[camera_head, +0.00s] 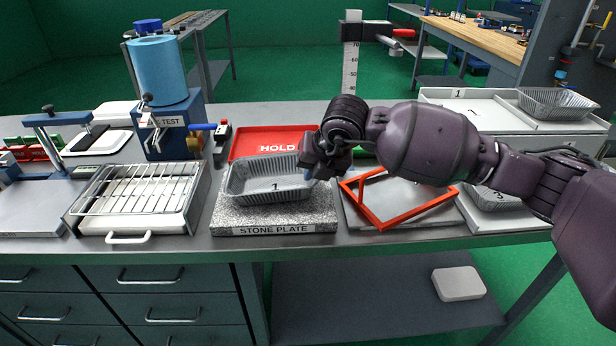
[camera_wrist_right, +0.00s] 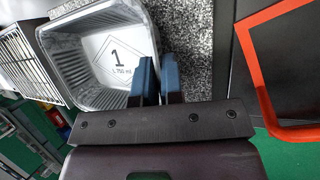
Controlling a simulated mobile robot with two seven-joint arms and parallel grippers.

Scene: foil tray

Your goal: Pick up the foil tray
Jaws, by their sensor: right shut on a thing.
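The foil tray (camera_head: 258,194), silver and marked with a 1, sits on the speckled stone plate (camera_head: 275,218) in the head view. It looks upright and empty. My right gripper (camera_head: 325,173) comes in from the right and is at the tray's right end. In the right wrist view, the blue fingers of my right gripper (camera_wrist_right: 158,78) are closed on the right wall of the foil tray (camera_wrist_right: 98,98), one on each side. The fingertips are partly hidden in the head view. My left gripper is not in view.
An orange frame (camera_head: 355,211) lies right of the stone plate. A red HOLD tray (camera_head: 255,140) is behind it, and a wire rack (camera_head: 140,187) stands to the left.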

